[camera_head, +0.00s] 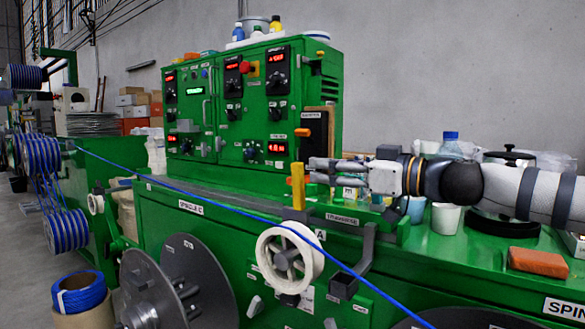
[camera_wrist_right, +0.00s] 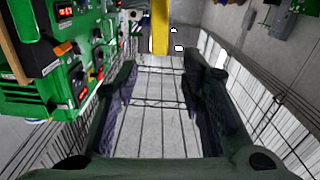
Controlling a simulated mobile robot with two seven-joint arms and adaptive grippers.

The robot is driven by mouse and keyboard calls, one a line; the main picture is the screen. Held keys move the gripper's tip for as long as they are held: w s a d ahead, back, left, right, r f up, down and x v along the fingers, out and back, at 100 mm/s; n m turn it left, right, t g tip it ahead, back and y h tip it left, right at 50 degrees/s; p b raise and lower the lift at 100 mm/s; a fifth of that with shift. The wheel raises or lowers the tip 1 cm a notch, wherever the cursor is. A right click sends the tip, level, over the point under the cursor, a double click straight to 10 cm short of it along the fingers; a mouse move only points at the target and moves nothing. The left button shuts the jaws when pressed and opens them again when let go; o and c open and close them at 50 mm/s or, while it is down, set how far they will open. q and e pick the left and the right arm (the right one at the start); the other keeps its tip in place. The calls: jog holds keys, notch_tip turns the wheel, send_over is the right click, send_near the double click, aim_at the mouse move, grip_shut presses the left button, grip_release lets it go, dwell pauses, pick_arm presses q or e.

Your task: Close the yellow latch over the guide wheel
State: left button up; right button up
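The yellow latch (camera_head: 298,186) stands upright on the green machine, above the cream guide wheel (camera_head: 290,258). The blue cable (camera_head: 215,203) runs from the left across the upper part of the wheel and down to the lower right. My right gripper (camera_head: 312,171) comes in from the right, its fingertips close to the latch's upper part. In the right wrist view the fingers (camera_wrist_right: 163,75) are wide apart with nothing between them, and the yellow latch (camera_wrist_right: 160,28) shows just ahead of them. Contact cannot be told. My left gripper is not in view.
The green control cabinet (camera_head: 243,100) stands behind the latch. A grey bracket (camera_head: 362,258) sits right of the wheel. An orange block (camera_head: 538,262), a white cup (camera_head: 446,217) and a bottle (camera_head: 450,146) stand on the right ledge. Large grey reels (camera_head: 198,275) are at lower left.

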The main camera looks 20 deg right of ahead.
aim_at(302, 166)
jog(key=x, duration=0.7)
jog(key=shift+w+a+f, duration=0.15)
jog(key=shift+w, duration=0.15)
jog(key=shift+c, duration=0.3)
grip_shut()
